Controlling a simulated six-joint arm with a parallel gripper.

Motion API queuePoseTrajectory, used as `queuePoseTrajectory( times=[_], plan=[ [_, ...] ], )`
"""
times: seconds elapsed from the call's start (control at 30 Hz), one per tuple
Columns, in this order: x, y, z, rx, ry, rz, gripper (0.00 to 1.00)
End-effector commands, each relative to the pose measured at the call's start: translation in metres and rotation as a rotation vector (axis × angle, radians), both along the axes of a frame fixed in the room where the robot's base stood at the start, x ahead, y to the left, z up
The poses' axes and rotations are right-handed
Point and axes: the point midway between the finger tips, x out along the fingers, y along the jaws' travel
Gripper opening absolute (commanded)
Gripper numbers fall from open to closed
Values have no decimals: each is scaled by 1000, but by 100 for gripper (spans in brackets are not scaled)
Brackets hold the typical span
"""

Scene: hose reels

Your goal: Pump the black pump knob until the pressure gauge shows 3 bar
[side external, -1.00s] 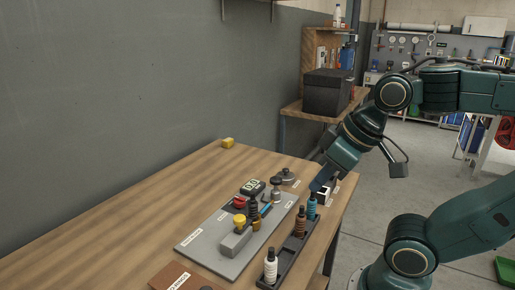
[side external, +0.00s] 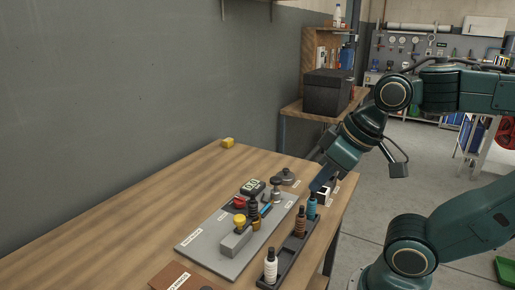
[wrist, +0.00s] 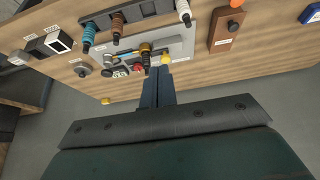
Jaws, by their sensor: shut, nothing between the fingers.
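A grey plate (side external: 197,243) on the bench carries the fittings. A small black gauge with green digits (side external: 252,187) stands near its far end; the digits are too small to read surely. It also shows in the wrist view (wrist: 121,72). A black ribbed part (side external: 253,207) stands upright beside a red knob (side external: 239,202) and a yellow knob (side external: 239,220). A dark knob on a stem (side external: 276,182) stands farther back. I cannot tell which black part is the pump knob. My gripper (side external: 318,186) is shut and empty, over the rack's far end in the side view.
A blue handle (side external: 266,210) lies by the ribbed part. A yellow block (side external: 228,143) sits at the back edge. The bench's left side is clear.

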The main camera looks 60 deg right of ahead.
Motion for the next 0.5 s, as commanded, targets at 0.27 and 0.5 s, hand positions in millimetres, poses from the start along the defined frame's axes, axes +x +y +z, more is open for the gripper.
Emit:
queuePoseTrajectory(
  times=[0.27,0.5],
  plan=[
    [1,0,0,0,0,-1,0],
    [13,-3,1,11,-3,-23,0]
  ],
)
